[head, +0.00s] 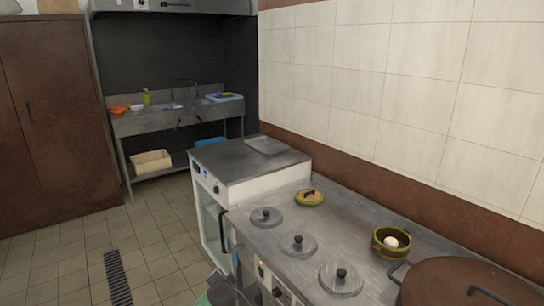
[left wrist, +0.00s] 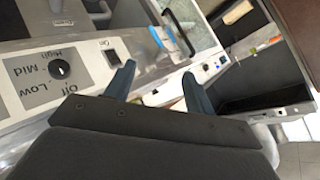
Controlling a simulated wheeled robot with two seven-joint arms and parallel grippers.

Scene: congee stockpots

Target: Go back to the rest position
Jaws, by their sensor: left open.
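My left gripper (left wrist: 158,84) shows in the left wrist view with its two blue-grey fingers apart and nothing held between them. It is in front of the steel stove's front panel, where a black knob (left wrist: 61,68) is marked Off, Low, Mid and High. In the head view, a dark part of my own arm shows at the bottom edge, close to the stove front; the fingers cannot be made out there. My right gripper is in neither view.
The steel stove top (head: 375,290) has several round lids with black knobs.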

